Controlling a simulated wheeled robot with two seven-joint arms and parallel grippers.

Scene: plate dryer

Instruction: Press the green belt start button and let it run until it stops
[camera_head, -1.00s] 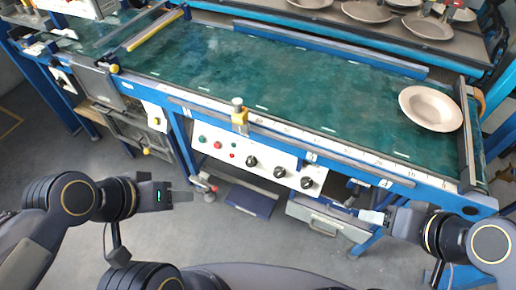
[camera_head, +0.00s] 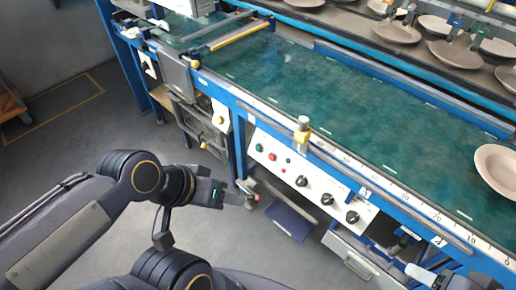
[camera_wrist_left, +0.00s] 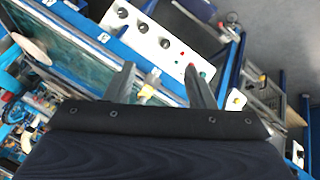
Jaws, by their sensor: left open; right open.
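The white control panel (camera_head: 315,182) is mounted on the front of the belt frame. The green button (camera_head: 259,147) is at its left end, with a red button (camera_head: 272,157), small lamps and black knobs to its right. The panel (camera_wrist_left: 150,37) also shows in the left wrist view. My left gripper (camera_head: 243,195) is open and empty, below and left of the panel in the head view, apart from the button. The green belt (camera_head: 340,95) carries a plate (camera_head: 496,168) at the right.
A yellow-and-metal clamp (camera_head: 302,132) stands on the belt's front rail above the panel. A rack with several plates (camera_head: 396,32) is behind the belt. A grey drawer (camera_head: 350,260) hangs below the panel. Open floor (camera_head: 80,130) lies to the left.

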